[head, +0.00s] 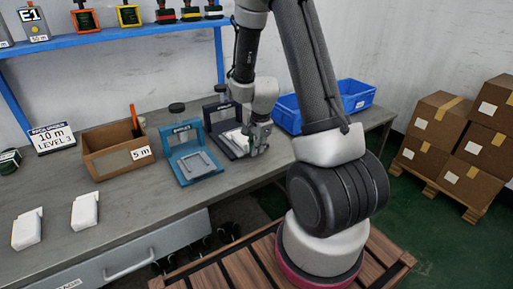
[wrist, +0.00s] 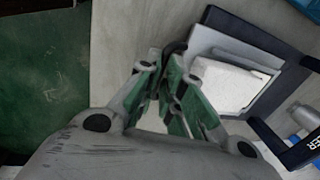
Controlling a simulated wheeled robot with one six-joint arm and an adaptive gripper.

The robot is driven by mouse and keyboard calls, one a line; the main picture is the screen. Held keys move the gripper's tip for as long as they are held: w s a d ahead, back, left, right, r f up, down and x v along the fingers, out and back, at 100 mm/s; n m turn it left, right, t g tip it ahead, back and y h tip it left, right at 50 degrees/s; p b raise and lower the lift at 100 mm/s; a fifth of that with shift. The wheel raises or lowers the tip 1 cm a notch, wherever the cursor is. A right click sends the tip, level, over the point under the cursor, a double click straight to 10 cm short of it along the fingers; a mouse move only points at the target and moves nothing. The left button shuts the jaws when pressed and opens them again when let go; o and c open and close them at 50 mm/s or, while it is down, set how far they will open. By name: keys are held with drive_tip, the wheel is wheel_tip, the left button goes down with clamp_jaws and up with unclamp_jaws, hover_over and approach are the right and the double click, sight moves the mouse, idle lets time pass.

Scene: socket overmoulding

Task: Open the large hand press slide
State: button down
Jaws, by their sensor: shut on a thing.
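The large hand press (head: 219,116) is the dark navy one on the bench, with an upright frame and a low base. In the wrist view its dark base edge (wrist: 262,38) surrounds a light grey slide plate (wrist: 262,60) with a white block (wrist: 225,85) on it. My gripper (head: 258,143) is at the press's front right side. In the wrist view my gripper (wrist: 173,65) has its fingers together at the slide's near edge, shut on a small dark handle (wrist: 173,47). The fingers hide most of the handle.
A blue press (head: 183,145) stands just left. Further left are a cardboard box (head: 105,155) and two white parts (head: 85,212). A blue bin (head: 357,94) is behind my arm. A blue shelf (head: 130,32) runs above. The bench front (head: 235,175) is clear.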

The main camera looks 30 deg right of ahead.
drive_tip(key=c, duration=1.6)
unclamp_jaws()
drive_tip(key=shift+o, duration=0.2)
wheel_tip(320, 180, up, 12)
drive_tip(key=s, duration=0.2)
drive_tip(key=shift+f, duration=0.15)
